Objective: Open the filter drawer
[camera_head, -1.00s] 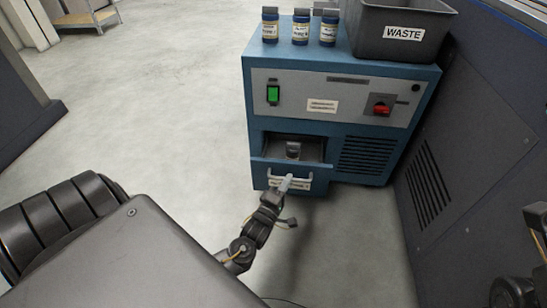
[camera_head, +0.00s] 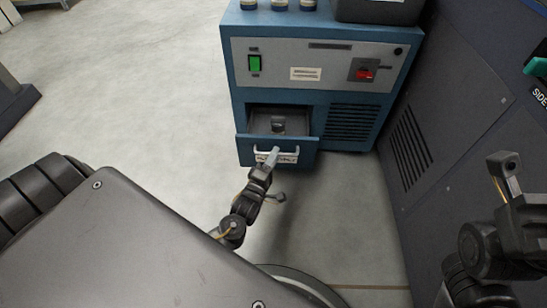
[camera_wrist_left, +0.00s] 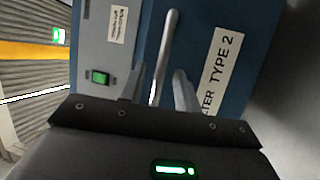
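The filter drawer (camera_head: 305,152) in the lower left of the blue cabinet is pulled out, and its inside shows from above. A small dark object (camera_head: 278,126) sits inside it. The drawer's pale bar handle (camera_head: 290,150) is on its front, and it also shows in the left wrist view (camera_wrist_left: 169,35). My left gripper (camera_head: 268,157) is at the handle. In the wrist view its two fingers (camera_wrist_left: 159,88) stand either side of the bar, with a gap visible. My right gripper (camera_head: 505,175) is raised at the far right, away from the drawer; its finger opening is unclear.
The cabinet front (camera_head: 312,65) has a green switch (camera_head: 255,63), a red knob (camera_head: 365,74) and a vent. Bottles (camera_head: 279,4) and a dark bin (camera_head: 380,10) stand on top. A dark panelled wall (camera_head: 450,110) closes the right side.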

